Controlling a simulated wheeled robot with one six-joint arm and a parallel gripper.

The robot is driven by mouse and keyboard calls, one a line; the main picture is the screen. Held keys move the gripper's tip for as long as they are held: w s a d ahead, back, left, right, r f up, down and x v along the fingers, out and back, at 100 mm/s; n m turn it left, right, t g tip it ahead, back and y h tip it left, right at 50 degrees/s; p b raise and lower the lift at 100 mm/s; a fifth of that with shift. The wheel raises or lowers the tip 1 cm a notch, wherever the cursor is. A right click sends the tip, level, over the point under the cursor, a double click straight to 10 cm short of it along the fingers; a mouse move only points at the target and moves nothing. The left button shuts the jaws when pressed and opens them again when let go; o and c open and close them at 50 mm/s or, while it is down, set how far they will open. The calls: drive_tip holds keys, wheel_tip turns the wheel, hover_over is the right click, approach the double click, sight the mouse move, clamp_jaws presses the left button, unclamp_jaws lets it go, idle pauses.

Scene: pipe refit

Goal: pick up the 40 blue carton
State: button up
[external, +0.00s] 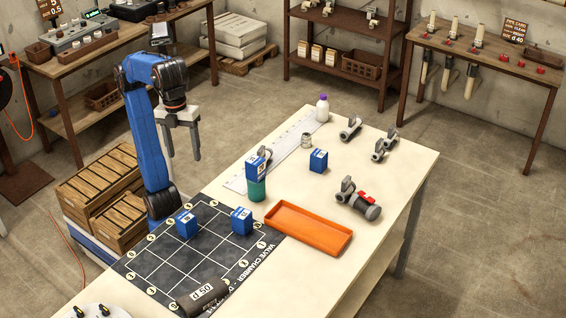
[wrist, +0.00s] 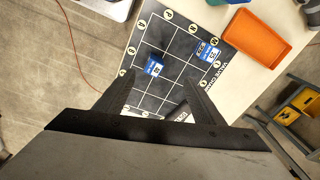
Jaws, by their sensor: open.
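Several blue cartons show, with labels too small to read for certain, so I cannot tell which is the 40. One blue carton (external: 186,224) stands on the black gridded mat (external: 165,268); it also shows in the wrist view (wrist: 153,66), between the fingertip lines. A second blue carton (external: 241,221) stands near the mat's right edge, also in the wrist view (wrist: 208,51). A third blue carton (external: 256,167) rests on a green cylinder (external: 258,190). A fourth blue carton (external: 318,161) stands farther back on the table. My gripper (external: 182,150) is open, empty and raised above the mat's side.
An orange tray (external: 308,232) lies right of the mat. A dark labelled cylinder (external: 203,297) lies on the mat's front edge. Grey valve fittings (external: 358,200) and a white bottle (external: 322,109) stand farther off. Wooden crates (external: 98,195) sit left of the table.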

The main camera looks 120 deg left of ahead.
drive_tip(key=w+d+m, duration=0.2)
drive_tip(key=d+m, duration=0.2)
drive_tip(key=d, duration=0.1)
drive_tip(key=g, duration=0.1)
hover_over(185, 217)
wheel_tip(185, 217, down, 5)
wheel_tip(185, 217, down, 18)
drive_tip(key=shift+f, duration=0.15)
drive_tip(key=c, duration=1.1)
